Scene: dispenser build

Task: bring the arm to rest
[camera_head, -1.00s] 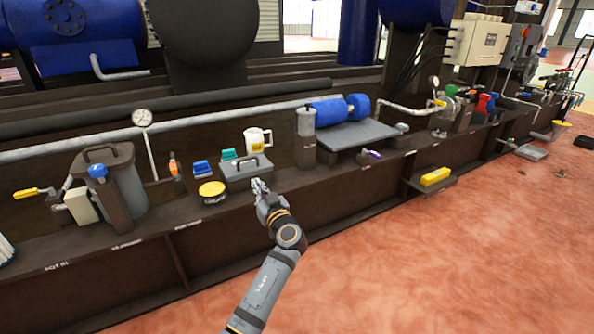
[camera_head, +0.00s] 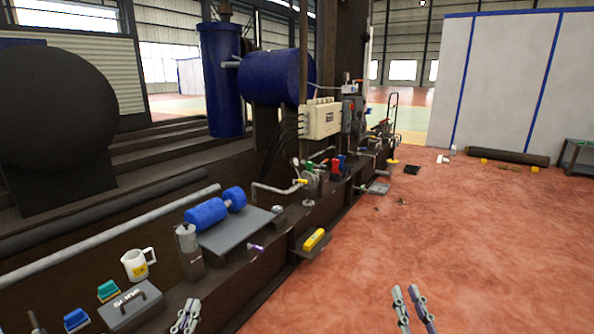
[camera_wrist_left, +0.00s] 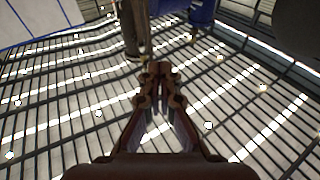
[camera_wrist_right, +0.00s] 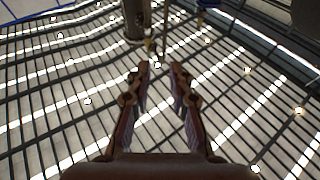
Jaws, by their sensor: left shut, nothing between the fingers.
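My left gripper (camera_head: 185,316) shows at the bottom of the head view, left of centre, in front of the skid's ledge. In the left wrist view its fingers (camera_wrist_left: 158,72) meet at the tips, shut with nothing between them. My right gripper (camera_head: 413,306) shows at the bottom right of the head view, above the red floor. In the right wrist view its fingers (camera_wrist_right: 161,70) stand apart, open and empty. Both wrist cameras look up at the roof beams.
On the ledge at left stand a grey toolbox (camera_head: 128,308), a white jug (camera_head: 138,264) and a grey plate (camera_head: 238,236) near a blue cylinder (camera_head: 206,214). The red floor (camera_head: 470,240) at right is widely clear.

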